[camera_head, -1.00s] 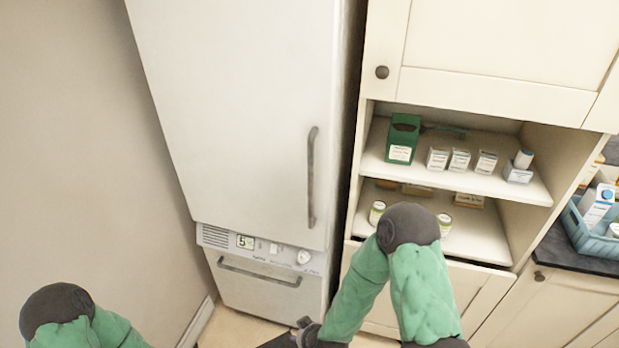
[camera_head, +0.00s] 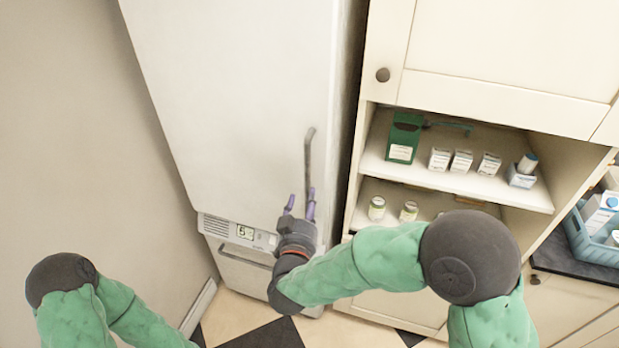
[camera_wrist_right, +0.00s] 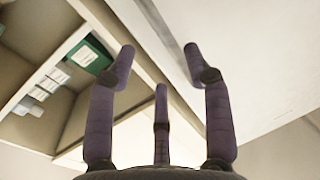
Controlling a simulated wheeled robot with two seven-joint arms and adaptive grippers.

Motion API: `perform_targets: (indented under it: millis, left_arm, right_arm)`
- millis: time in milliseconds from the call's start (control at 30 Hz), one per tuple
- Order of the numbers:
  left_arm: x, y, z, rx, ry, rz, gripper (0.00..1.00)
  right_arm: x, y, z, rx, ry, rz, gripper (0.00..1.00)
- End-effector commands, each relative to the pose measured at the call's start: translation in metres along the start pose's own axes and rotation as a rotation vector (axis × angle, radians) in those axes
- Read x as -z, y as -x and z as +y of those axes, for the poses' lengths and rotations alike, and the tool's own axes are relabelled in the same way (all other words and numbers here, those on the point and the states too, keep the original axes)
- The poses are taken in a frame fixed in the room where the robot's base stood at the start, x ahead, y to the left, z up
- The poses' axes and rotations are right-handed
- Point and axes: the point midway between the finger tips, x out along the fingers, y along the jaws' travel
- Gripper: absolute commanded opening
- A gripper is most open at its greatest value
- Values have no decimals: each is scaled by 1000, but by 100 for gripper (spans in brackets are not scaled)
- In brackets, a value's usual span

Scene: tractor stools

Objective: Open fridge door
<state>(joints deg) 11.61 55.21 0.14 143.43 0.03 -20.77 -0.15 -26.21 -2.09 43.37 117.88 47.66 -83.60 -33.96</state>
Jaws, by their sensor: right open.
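The white fridge door (camera_head: 230,100) is shut, with a long dark vertical handle (camera_head: 308,155) near its right edge. My right gripper (camera_head: 301,203) is open, its purple fingers pointing up at the lower end of the handle. The fingers overlap the handle in the head view; I cannot tell whether they touch it. In the right wrist view the fingers (camera_wrist_right: 163,65) are spread with nothing between them, and the pale fridge surface (camera_wrist_right: 250,60) is beyond on the right. My left arm shows at lower left, but its gripper is out of view.
An open shelf unit (camera_head: 455,180) with boxes and jars stands right of the fridge. A lower drawer with a bar handle (camera_head: 245,260) is under the door. A blue basket (camera_head: 597,240) sits on the counter at far right. A wall is close on the left.

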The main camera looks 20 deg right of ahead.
Motion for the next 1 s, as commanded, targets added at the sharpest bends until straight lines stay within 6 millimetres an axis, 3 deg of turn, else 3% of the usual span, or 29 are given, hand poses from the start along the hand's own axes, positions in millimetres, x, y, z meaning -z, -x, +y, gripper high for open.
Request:
perform_targets:
  millis: [300, 500, 967, 1000]
  left_arm:
    - [0, -10, -4, 0, 0, 0, 40]
    - [0, -14, -5, 0, 0, 0, 40]
    - [1, -14, -5, 0, 0, 0, 40]
    - [1, -14, -5, 0, 0, 0, 40]
  right_arm:
    - [-2, -57, 1, -2, -1, -1, 51]
    - [-2, -82, 0, -1, 0, -1, 51]
    - [0, -93, 0, 2, 0, 0, 51]
    - [0, -93, 0, 2, 0, 0, 40]
